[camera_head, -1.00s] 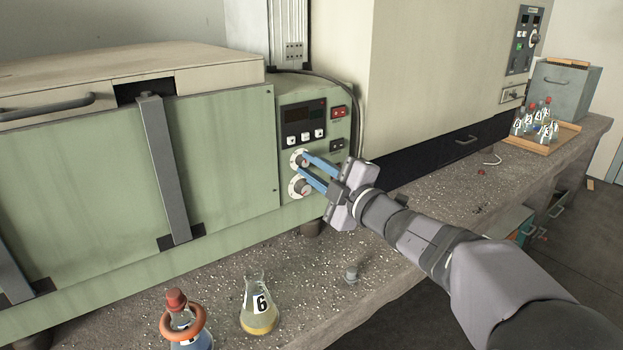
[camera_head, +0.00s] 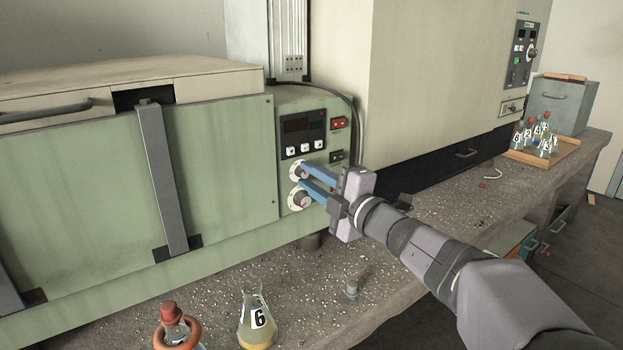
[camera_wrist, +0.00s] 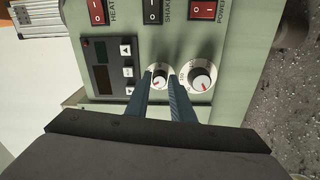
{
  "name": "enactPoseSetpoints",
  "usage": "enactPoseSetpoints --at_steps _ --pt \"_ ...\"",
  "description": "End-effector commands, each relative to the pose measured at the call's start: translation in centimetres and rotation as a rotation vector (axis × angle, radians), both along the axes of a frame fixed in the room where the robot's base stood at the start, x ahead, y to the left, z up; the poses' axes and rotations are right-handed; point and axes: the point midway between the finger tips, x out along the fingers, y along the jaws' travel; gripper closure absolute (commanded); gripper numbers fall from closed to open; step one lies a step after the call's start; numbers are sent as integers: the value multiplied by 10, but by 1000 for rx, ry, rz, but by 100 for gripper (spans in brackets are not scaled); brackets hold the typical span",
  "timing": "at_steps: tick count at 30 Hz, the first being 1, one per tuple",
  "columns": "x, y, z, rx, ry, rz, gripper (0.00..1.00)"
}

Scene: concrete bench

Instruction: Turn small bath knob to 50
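The small bath knob (camera_wrist: 159,82) has a white face with a red mark and sits on a pale dial. In the head view it is the upper of two knobs (camera_head: 296,171) on the green bath's control panel. My gripper (camera_head: 301,175) has its two blue fingers on either side of this knob. In the wrist view the fingertips (camera_wrist: 160,77) flank the knob closely and appear shut on it. The fingers partly cover its dial, and I cannot read the setting.
A larger knob (camera_wrist: 202,82) is right beside one finger in the wrist view. Buttons and a dark display (camera_head: 303,125) are above the knobs. Flask 6 (camera_head: 256,325) and a red-stoppered flask (camera_head: 172,318) stand on the bench in front. A small grey weight-like object (camera_head: 352,288) stands nearby.

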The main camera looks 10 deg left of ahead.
Motion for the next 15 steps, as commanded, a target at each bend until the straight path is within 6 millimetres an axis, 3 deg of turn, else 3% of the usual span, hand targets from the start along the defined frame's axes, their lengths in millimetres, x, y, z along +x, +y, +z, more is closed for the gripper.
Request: enactPoseSetpoints --at_steps 15 --pt "-5 -7 0 1 0 -2 63"
